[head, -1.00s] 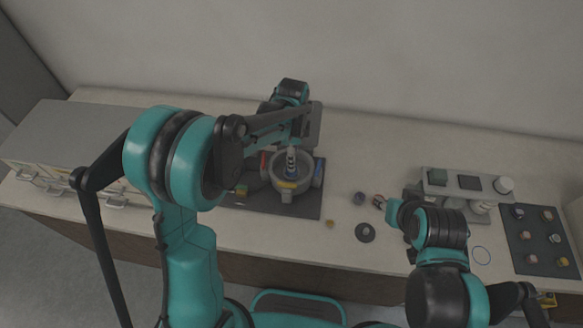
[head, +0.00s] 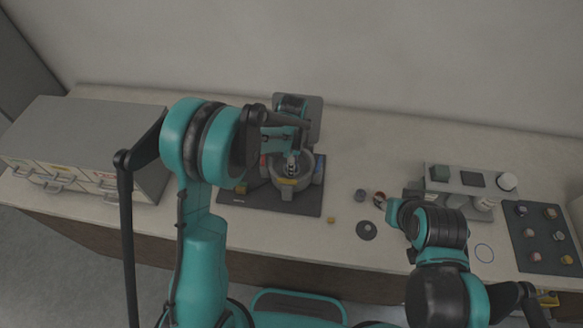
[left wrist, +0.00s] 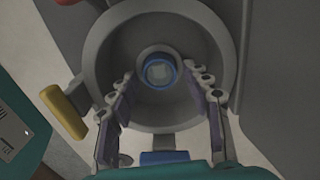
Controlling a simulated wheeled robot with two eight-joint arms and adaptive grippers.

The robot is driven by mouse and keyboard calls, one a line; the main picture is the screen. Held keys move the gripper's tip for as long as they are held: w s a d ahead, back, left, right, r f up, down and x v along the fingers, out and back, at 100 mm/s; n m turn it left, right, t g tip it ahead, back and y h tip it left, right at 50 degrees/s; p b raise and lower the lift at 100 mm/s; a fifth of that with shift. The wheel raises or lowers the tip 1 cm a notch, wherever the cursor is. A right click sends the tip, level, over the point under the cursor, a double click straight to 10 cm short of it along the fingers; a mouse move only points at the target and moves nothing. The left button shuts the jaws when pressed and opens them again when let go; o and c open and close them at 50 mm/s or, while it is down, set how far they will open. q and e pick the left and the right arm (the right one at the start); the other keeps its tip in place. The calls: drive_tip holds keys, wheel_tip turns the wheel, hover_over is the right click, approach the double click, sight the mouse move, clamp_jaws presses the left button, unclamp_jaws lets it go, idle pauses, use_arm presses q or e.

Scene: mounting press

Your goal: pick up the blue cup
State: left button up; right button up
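In the left wrist view a blue ring-shaped rim with a pale centre (left wrist: 159,73), apparently the blue cup, sits in the middle of a round grey bowl (left wrist: 100,50). My left gripper (head: 292,168) is over this bowl in the head view. Its two fingers are apart, one to each side below the blue rim in the wrist picture; I see no clear contact. The arm largely hides the cup in the head view. A small bluish-purple cup (head: 360,195) also stands on the table. My right gripper (head: 382,202) is beside a small reddish item; its fingers are too small to read.
The bowl is part of a press on a dark base plate (head: 240,200). A drawer cabinet (head: 90,140) stands left. A dark disc (head: 366,230) and a small yellow piece (head: 331,220) lie in front. A grey rack (head: 455,182) and a dark tray (head: 522,245) with several pieces stand right.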

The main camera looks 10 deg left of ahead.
use_arm(q)
clamp_jaws()
